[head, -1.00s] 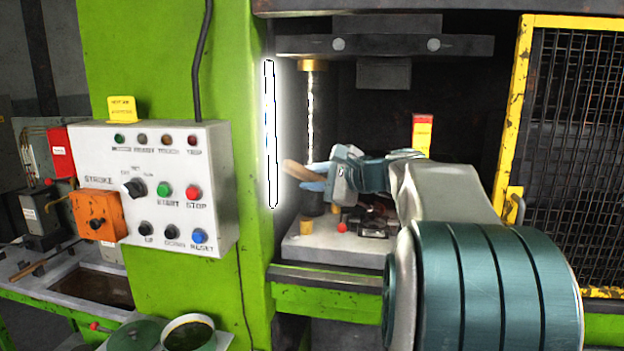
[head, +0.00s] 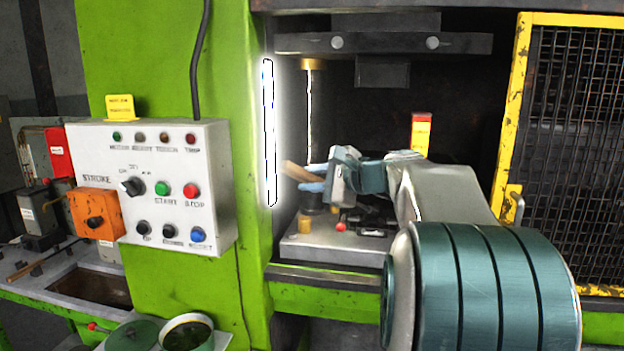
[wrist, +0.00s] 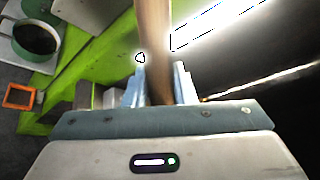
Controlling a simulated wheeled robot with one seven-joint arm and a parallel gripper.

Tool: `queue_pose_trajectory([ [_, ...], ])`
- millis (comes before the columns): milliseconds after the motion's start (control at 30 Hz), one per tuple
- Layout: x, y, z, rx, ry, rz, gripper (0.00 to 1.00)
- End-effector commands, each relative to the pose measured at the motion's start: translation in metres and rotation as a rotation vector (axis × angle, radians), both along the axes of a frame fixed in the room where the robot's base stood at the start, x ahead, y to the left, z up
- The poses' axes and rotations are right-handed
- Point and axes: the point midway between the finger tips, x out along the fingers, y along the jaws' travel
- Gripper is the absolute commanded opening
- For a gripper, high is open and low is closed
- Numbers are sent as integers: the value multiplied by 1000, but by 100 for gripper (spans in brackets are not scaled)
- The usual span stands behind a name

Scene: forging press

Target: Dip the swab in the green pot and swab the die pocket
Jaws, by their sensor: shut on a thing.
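My gripper (head: 310,179) is shut on the wooden handle of the swab (head: 297,172), inside the press opening at its left side. The handle also shows between the fingers in the wrist view (wrist: 153,45). I cannot make out the swab's head; a dark shape below the fingers may be it or part of the press. The green pot (head: 212,342), with dark contents, stands low at the front, far below and left of my gripper; it also shows in the wrist view (wrist: 58,42). The lower die (head: 372,222) sits right of and below my gripper; its pocket is not clearly visible.
A bright light strip (head: 269,130) and the green press column (head: 250,240) are close left of the gripper. A guide rod (head: 310,110) stands close behind it. The upper ram plate (head: 385,44) hangs above. A yellow mesh guard (head: 514,110) is at the right.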

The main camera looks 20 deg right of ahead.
Motion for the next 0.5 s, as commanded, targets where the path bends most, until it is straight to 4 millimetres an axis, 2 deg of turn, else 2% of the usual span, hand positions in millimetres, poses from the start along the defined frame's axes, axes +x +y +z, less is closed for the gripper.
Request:
queue_pose_trajectory([
  [500,0,0,-8,-1,-1,0,0],
])
